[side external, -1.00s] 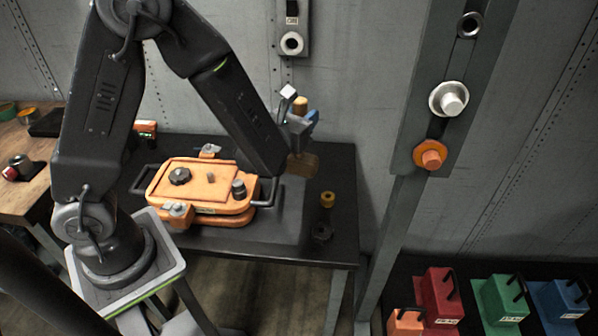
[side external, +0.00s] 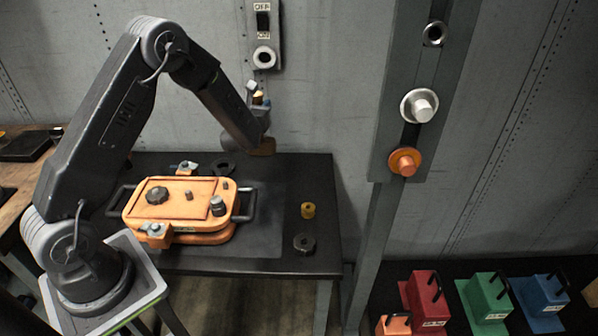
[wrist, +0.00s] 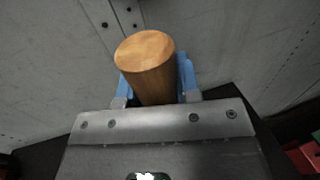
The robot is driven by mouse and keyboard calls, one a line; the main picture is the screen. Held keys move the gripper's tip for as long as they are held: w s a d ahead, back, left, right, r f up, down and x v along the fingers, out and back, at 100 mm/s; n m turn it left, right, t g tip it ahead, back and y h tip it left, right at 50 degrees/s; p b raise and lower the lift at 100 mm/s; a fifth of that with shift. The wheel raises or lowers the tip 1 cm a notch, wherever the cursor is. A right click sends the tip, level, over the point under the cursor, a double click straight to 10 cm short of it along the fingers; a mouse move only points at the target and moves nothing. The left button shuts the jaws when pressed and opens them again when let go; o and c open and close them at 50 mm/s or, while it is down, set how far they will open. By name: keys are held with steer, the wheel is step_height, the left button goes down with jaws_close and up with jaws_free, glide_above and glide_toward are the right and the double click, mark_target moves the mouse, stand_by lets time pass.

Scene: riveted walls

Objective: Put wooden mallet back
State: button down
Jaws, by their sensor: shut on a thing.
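The wooden mallet is in my gripper (side external: 262,106), above the back of the black table in the side view. I cannot tell if the head touches anything.
An orange case (side external: 182,207) with knobs and clamps sits on the table (side external: 270,262). A yellow part (side external: 308,210) and a dark round part (side external: 304,244) lie to its right. A grey post (side external: 385,150) stands right of the table. Coloured blocks (side external: 487,297) sit lower right.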

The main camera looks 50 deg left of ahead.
steer(key=w+d+f, duration=0.7)
steer(key=d+f, duration=0.1)
steer(key=f, duration=0.2)
steer(key=shift+w+d+f, duration=0.25)
steer(key=shift+d+f, duration=0.05)
steer(key=shift+f, duration=0.05)
steer(key=shift+f, duration=0.2)
steer(key=c, duration=0.8)
jaws_free()
